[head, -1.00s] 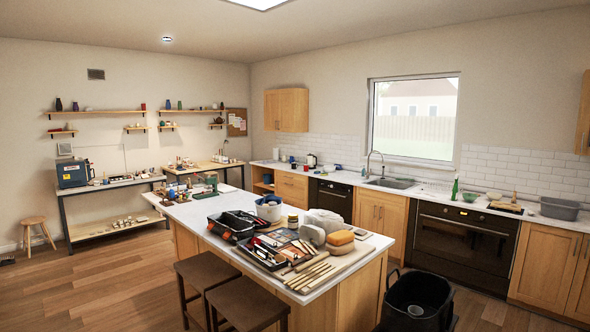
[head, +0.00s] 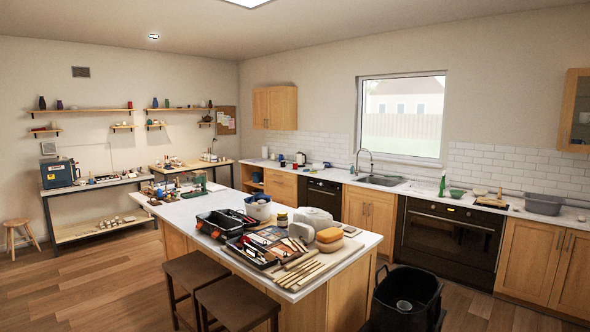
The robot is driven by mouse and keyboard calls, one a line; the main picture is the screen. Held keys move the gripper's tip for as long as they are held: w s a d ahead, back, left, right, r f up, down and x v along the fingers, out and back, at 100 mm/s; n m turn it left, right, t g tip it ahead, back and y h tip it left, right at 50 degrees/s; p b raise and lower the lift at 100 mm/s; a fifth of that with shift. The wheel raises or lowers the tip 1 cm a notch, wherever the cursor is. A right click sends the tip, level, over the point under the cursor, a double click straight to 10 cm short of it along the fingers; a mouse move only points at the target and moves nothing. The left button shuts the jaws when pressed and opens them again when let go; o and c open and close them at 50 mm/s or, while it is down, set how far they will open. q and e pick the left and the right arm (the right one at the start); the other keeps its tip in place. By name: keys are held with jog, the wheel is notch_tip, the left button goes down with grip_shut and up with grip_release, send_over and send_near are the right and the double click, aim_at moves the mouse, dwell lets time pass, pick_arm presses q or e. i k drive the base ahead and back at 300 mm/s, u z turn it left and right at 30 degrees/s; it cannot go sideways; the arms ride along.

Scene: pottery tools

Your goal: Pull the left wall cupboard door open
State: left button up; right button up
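A wooden wall cupboard (head: 274,108) hangs on the back wall, left of the window, with its doors shut. Another wall cupboard (head: 577,110) is cut off by the right edge of the head view; its visible front has a wooden frame around a dark glass pane. I cannot tell from this view whether more doors lie beyond the edge. Neither of my grippers is in view.
A kitchen island (head: 345,255) with tools, trays and sponges fills the middle. Two dark stools (head: 238,304) stand at its front, and a black bin (head: 406,297) at its right. Wooden floor (head: 95,285) is free at the left.

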aim_at(259, 113)
jog(key=u, duration=1.25)
jog(key=i, duration=10.65)
